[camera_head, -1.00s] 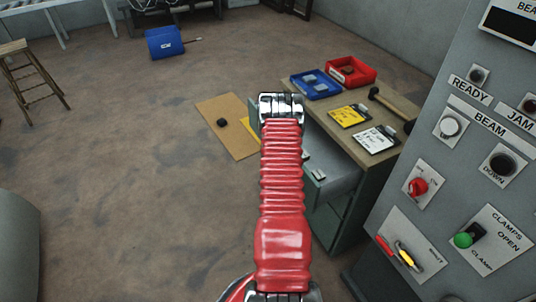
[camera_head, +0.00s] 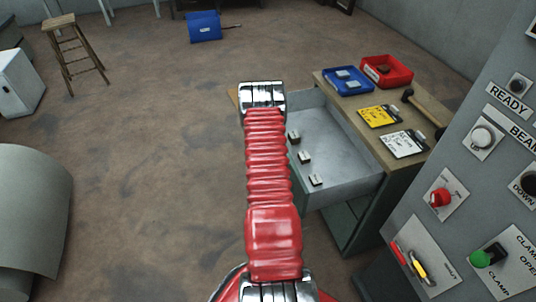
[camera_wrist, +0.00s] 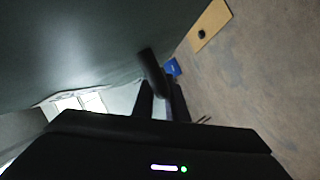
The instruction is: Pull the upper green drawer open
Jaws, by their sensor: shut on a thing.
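The upper green drawer stands out from the workbench, with its pale inside (camera_head: 345,150) in sight in the head view. Several small blocks (camera_head: 305,157) lie in it. Its green-grey front fills the upper left of the wrist view (camera_wrist: 80,45). My gripper (camera_wrist: 161,85) is shut on the dark drawer handle (camera_wrist: 150,62), which sticks out from that front. In the head view my red arm hides the gripper, the handle and part of the drawer front.
The workbench top (camera_head: 375,140) carries a blue tray (camera_head: 348,81), a red tray (camera_head: 387,71), a hammer (camera_head: 424,108), and yellow and white cards. A grey control panel (camera_head: 450,215) stands close on the right.

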